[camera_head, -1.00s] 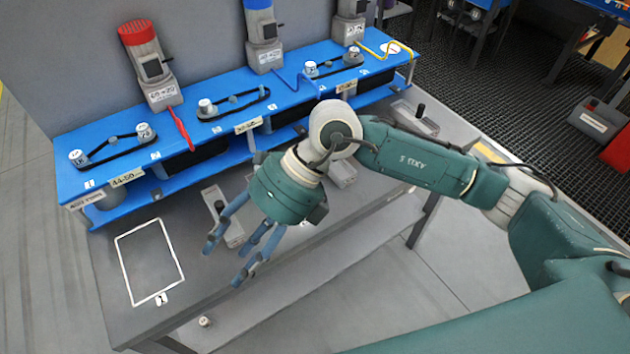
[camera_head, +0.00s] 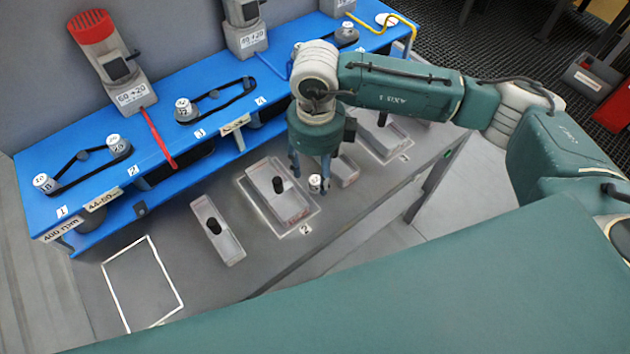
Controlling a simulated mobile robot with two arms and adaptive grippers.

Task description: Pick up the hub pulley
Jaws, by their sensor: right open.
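A small white cylinder with dark markings, which looks like the hub pulley (camera_head: 315,184), stands on the grey lower table just right of the tray in the white frame marked 2. The pulley is not gripped. Similar white pulleys sit on the blue bench, such as a left one (camera_head: 45,183) and one marked 12 (camera_head: 185,110). My left gripper is not in view.
Grey trays with black knobs stand on the table, one at the left (camera_head: 220,230) and one in frame 2 (camera_head: 279,197). An empty white outline (camera_head: 178,290) lies at the left. The blue bench (camera_head: 200,75) with belts and motors rises behind.

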